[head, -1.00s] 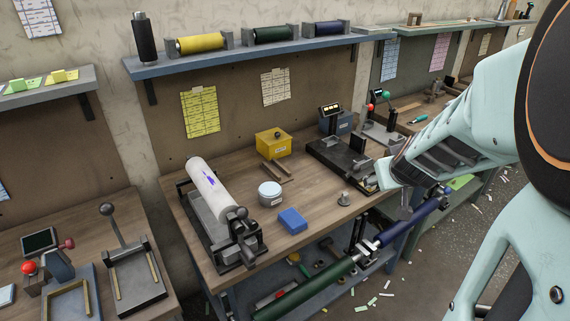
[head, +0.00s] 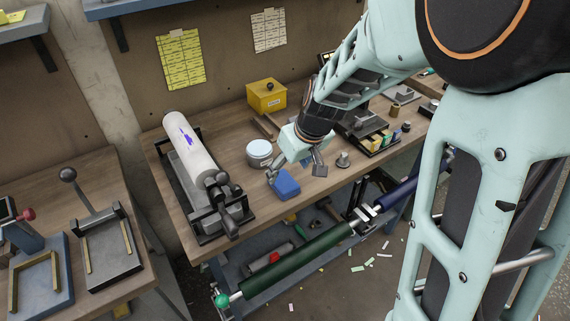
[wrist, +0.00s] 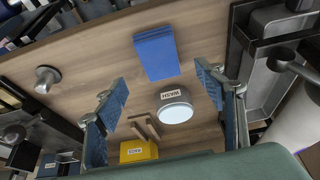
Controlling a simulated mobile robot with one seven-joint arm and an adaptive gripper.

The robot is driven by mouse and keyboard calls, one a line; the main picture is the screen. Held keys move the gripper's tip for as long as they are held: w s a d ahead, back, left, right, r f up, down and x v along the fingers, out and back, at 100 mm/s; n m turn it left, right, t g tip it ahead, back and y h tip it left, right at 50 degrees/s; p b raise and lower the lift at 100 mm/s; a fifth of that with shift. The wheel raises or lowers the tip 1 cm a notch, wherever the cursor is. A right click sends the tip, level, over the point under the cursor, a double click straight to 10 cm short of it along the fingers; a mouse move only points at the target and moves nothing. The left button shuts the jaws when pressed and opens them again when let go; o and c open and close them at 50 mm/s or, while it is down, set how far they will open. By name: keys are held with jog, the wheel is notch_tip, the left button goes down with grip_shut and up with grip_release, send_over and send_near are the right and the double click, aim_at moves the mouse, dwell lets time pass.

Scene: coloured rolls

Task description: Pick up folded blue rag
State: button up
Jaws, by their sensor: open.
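The folded blue rag (head: 285,185) lies flat on the wooden workbench near its front edge. In the wrist view the rag (wrist: 156,54) is a blue block shape beyond my fingertips, roughly between their lines. My gripper (head: 294,170) is just above the bench beside the rag, with its fingers over and near it in the head view. In the wrist view my gripper (wrist: 160,80) has its two blue-padded fingers wide apart, with nothing between them. Part of the rag's far side is hidden by the gripper in the head view.
A round tin marked WASH (wrist: 174,105) stands close to the rag. A yellow box (head: 266,97) is behind it, and a white roll (head: 188,145) in a cradle is at left. A small metal knob (head: 343,160) is at right. Green and blue rollers (head: 300,260) hang below the front edge.

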aim_at(284, 181)
jog(key=shift+x, duration=3.3)
jog(key=shift+s+f, duration=0.1)
jog(key=shift+s, duration=0.05)
jog(key=shift+d, duration=0.1)
jog(key=c, duration=1.2)
jog(key=shift+o, duration=0.2)
notch_tip(284, 181, up, 10)
jog(key=shift+p, duration=0.4)
